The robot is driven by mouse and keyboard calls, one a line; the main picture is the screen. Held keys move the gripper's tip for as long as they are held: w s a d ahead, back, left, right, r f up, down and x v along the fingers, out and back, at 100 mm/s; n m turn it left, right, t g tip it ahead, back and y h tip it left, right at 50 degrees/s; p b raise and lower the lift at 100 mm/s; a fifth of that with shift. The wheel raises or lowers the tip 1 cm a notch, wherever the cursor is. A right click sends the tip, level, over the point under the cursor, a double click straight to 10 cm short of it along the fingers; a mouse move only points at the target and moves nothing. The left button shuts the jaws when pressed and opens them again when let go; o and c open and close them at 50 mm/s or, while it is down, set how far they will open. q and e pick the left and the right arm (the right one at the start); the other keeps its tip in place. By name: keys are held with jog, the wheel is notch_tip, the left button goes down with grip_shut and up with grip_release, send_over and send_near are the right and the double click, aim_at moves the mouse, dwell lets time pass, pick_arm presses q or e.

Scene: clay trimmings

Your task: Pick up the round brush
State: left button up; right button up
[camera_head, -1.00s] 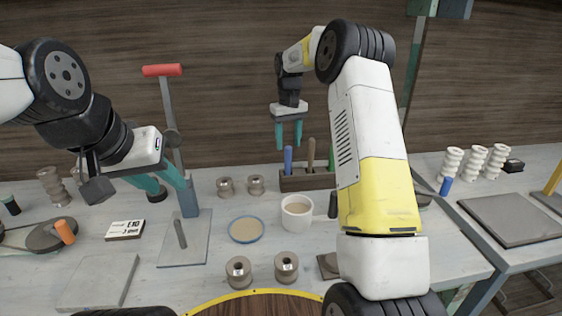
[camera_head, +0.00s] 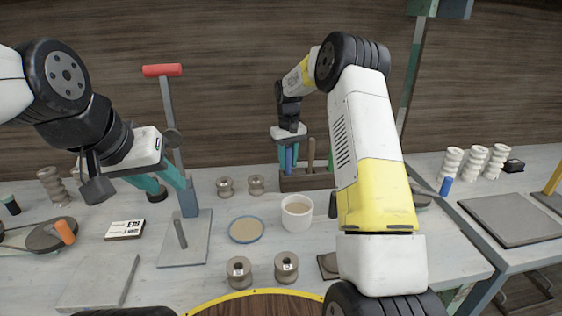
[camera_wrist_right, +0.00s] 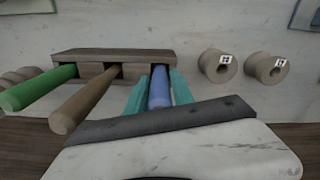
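A wooden holder (camera_head: 305,182) at the back of the table holds upright tools with blue, brown and green handles. Only the handles show, so I cannot tell by shape which is the round brush. My right gripper (camera_head: 288,160) is lowered over the blue handle (camera_head: 289,158). In the right wrist view its open teal fingers (camera_wrist_right: 159,92) stand on either side of the blue handle (camera_wrist_right: 159,86). The brown handle (camera_wrist_right: 86,100) and green handle (camera_wrist_right: 38,88) are to the left, outside the fingers. My left gripper (camera_head: 163,186) is open and empty at the left.
A white cup (camera_head: 297,216) stands in front of the holder. A red-topped post (camera_head: 168,115) rises beside my left gripper.

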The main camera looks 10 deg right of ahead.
grip_shut()
notch_tip(320, 180, up, 10)
jog(key=shift+r, duration=0.1)
dwell(0.4)
dwell(0.3)
